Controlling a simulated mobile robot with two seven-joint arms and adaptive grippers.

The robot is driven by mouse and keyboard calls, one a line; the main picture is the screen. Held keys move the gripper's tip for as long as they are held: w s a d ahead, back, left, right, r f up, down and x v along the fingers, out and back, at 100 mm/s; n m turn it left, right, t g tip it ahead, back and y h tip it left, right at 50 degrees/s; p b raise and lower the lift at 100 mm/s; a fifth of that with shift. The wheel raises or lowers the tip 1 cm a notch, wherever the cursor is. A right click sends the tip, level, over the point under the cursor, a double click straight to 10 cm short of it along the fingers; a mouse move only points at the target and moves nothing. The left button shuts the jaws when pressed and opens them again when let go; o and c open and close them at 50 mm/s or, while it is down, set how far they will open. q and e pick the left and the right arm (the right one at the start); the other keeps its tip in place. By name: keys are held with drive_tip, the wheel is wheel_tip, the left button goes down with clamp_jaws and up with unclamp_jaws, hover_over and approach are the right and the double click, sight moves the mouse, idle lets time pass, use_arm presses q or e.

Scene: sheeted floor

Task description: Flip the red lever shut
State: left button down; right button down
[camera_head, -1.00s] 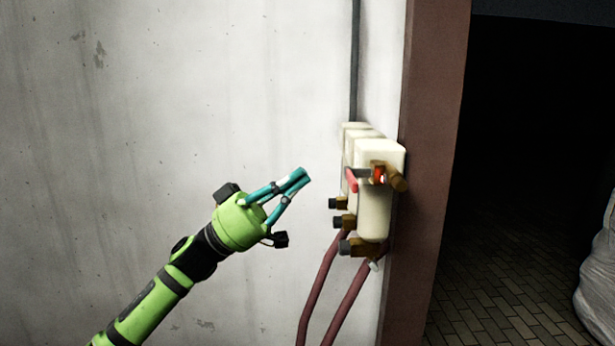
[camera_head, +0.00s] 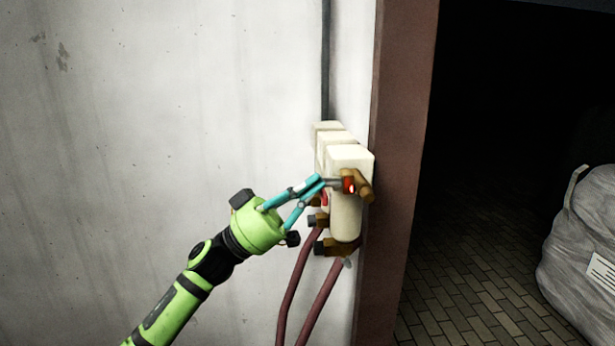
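The red lever (camera_head: 324,199) is on the side of a cream valve box (camera_head: 347,205) mounted on the wall beside the door frame. Only a small part of the lever shows, just beyond my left gripper's fingertips. A brass fitting (camera_head: 364,186) with a small red spot sits at the front of the box. My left gripper (camera_head: 318,182) has teal fingers that come together at the tips. The tips overlap the box's left side by the lever. I cannot tell whether they touch the lever. My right gripper is out of view.
Dark red hoses (camera_head: 298,270) hang below the box from dark-ended brass fittings. A brown door frame (camera_head: 393,170) stands just right of it. Beyond is a dark opening with a brick-tiled floor (camera_head: 460,290) and a grey wrapped bundle (camera_head: 585,250).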

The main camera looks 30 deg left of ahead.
use_arm(q)
drive_tip(key=shift+f, duration=0.1)
drive_tip(key=shift+f+m+g+h+b, duration=0.15)
drive_tip(key=shift+m+g+h+b, duration=0.25)
drive_tip(key=shift+m+g+b, duration=0.3)
